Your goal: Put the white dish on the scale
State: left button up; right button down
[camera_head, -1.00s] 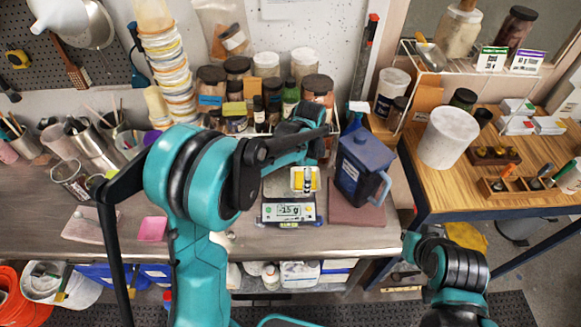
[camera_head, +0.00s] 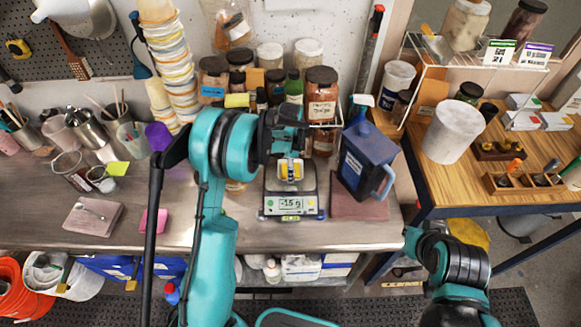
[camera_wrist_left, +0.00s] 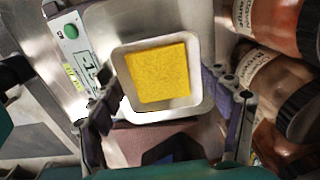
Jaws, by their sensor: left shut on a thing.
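The white dish (camera_head: 291,178) holds a square yellow mass. In the left wrist view its pale rim (camera_wrist_left: 206,78) surrounds the yellow. My left gripper (camera_head: 291,158) is shut on the dish, with its fingers on opposite sides in the left wrist view (camera_wrist_left: 163,108). The scale (camera_head: 291,214) is on the bench under the dish, and its display reads about -15 g. The dish appears over the scale's plate; I cannot tell whether it touches. The dish and gripper hide part of the plate. My right arm is at the lower right, its gripper out of view.
A blue jug (camera_head: 366,160) stands close to the right of the scale on a brownish mat (camera_head: 358,208). Jars (camera_head: 322,90) line the back, close behind my gripper. A pink pad (camera_head: 154,221) lies left. The bench front left of the scale is mostly clear.

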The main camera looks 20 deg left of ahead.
pick_arm(q)
jog(key=shift+s+f, duration=0.1)
jog(key=shift+f, duration=0.05)
jog(key=o, duration=0.9)
jog(key=shift+c, duration=0.2)
